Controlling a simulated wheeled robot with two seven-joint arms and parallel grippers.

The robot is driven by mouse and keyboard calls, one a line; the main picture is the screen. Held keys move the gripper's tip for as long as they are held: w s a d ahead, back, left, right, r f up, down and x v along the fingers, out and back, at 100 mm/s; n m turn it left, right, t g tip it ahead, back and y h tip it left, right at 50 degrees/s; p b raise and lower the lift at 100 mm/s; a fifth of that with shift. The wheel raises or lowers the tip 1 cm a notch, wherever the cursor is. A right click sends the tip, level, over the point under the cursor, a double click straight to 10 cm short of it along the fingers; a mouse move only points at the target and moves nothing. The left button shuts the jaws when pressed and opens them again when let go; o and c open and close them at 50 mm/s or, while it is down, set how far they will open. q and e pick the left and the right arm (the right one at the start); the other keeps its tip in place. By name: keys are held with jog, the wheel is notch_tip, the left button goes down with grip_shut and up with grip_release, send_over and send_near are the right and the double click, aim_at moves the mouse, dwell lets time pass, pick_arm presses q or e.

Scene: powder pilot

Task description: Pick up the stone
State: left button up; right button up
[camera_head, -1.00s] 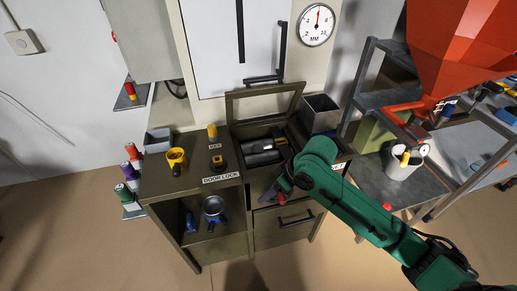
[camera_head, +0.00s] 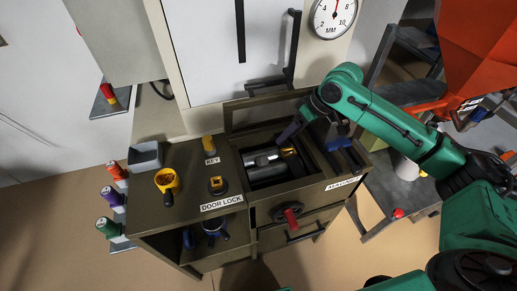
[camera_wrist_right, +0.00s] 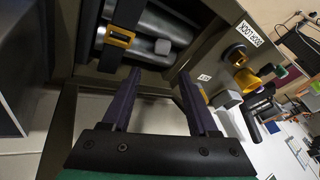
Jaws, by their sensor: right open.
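A small light-grey block (camera_wrist_right: 163,46), which may be the stone, shows in the right wrist view against shiny grey cylinders (camera_wrist_right: 145,30) in the open compartment. In the head view it shows as a small pale spot (camera_head: 272,157) inside that compartment; I cannot tell its shape there. My left gripper is not in view.
The compartment's raised framed lid (camera_head: 270,108) stands behind the opening. A red-handled knob (camera_head: 291,214) sits on the front. A red hopper (camera_head: 480,60) hangs at right.

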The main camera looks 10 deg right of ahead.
jog(key=p, duration=0.1)
send_near(265, 159)
jog(key=shift+s+a+f, duration=0.15)
jog(key=shift+a+f, duration=0.15)
jog(key=shift+f, duration=0.25)
jog(key=shift+s+a+f, duration=0.1)
jog(key=shift+a+f, duration=0.2)
jog(key=shift+f, duration=0.3)
jog(key=x, duration=0.3)
jog(key=p+x, duration=0.1)
jog(key=x, duration=0.1)
jog(key=shift+w+f, duration=0.2)
jog(key=shift+w, duration=0.25)
jog(key=shift+a+f, duration=0.15)
jog(key=shift+f, duration=0.15)
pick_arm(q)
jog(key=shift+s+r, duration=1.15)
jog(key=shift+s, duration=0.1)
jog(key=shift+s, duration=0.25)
pick_arm(e)
grip_shut()
